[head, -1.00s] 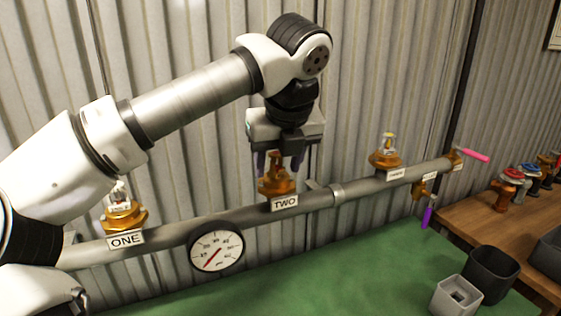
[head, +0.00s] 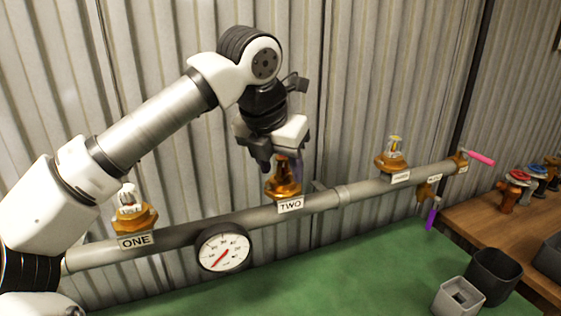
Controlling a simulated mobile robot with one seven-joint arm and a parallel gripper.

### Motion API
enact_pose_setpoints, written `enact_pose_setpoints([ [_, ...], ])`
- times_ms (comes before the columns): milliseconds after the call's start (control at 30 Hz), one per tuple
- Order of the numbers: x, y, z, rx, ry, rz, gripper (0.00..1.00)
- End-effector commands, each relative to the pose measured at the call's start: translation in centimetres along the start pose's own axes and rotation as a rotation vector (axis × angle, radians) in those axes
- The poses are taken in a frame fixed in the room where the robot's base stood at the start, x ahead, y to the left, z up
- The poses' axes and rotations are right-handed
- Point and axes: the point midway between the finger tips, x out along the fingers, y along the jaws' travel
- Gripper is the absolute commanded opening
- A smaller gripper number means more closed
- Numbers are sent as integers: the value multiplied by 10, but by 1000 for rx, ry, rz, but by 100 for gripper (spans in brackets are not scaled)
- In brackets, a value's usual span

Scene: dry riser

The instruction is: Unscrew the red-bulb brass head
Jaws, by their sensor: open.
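The brass head at label TWO (head: 283,188) stands upright on the grey pipe (head: 325,200). Its upper part lies between my gripper's fingers, and its bulb colour is hard to make out. My gripper (head: 281,166) points down over this head with its jaws open, one finger on each side; whether a finger touches it cannot be told. Another brass head at label ONE (head: 135,218) has a pale bulb. A third brass head (head: 391,162), further right, has a yellowish bulb.
A round gauge (head: 223,250) hangs below the pipe. A pink lever (head: 481,159) and a purple handle (head: 431,218) sit at the pipe's right end. Grey containers (head: 494,276) stand at lower right, near a wooden bench (head: 475,212) with several valves. The green surface (head: 350,275) is largely clear.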

Motion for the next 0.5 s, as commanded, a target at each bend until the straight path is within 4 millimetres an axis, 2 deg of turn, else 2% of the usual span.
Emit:
enact_pose_setpoints([
  [67,0,0,0,-1,0,1,49],
  [433,0,0,0,-2,1,2,1],
  [500,0,0,0,-3,1,2,0],
])
